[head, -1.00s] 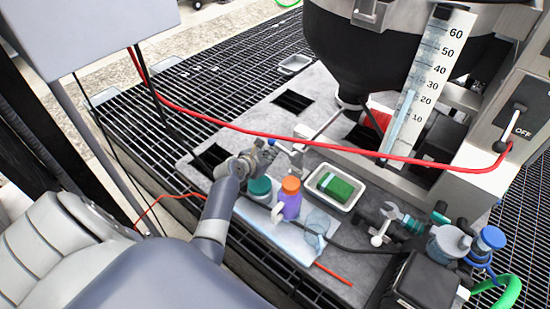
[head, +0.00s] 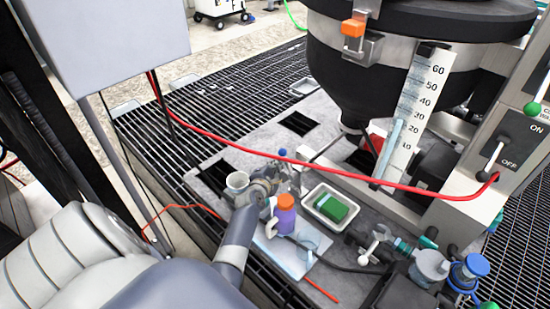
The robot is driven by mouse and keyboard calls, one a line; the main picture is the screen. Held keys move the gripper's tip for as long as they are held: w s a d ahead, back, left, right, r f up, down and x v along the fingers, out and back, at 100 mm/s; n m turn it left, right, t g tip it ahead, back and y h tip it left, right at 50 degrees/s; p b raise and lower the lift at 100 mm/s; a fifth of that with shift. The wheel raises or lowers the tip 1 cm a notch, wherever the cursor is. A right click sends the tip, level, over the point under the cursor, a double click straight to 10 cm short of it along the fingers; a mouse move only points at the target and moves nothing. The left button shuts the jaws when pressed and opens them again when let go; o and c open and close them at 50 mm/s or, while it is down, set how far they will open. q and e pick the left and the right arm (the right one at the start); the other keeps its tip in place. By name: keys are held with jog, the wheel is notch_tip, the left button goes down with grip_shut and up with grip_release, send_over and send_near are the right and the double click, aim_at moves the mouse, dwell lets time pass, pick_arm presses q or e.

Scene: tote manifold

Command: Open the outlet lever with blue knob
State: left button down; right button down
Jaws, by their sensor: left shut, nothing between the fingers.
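A small blue knob (head: 283,152) tops a lever beside the outlet under the black tank (head: 350,75). My left gripper (head: 275,183) is shut and empty, just below the knob in the picture. I cannot tell whether it touches the lever, as the lever's lower part is partly hidden by the gripper. A purple bottle with an orange cap (head: 285,213) stands just in front of the gripper. My right gripper is not in view.
A white tray (head: 312,213) with a green sponge lies to the right. A red cable (head: 235,145) crosses above the workspace. A blue handwheel (head: 476,265) and an ON/OFF switch panel (head: 515,150) are at right.

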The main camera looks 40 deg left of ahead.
aim_at(285, 161)
pick_arm(q)
jog(key=d+r+p, duration=0.1)
jog(key=d+p, duration=0.1)
jog(key=shift+d+r, duration=0.35)
jog(key=shift+r, duration=0.05)
jog(key=shift+p, duration=0.3)
jog(key=shift+d, duration=0.15)
dwell(0.4)
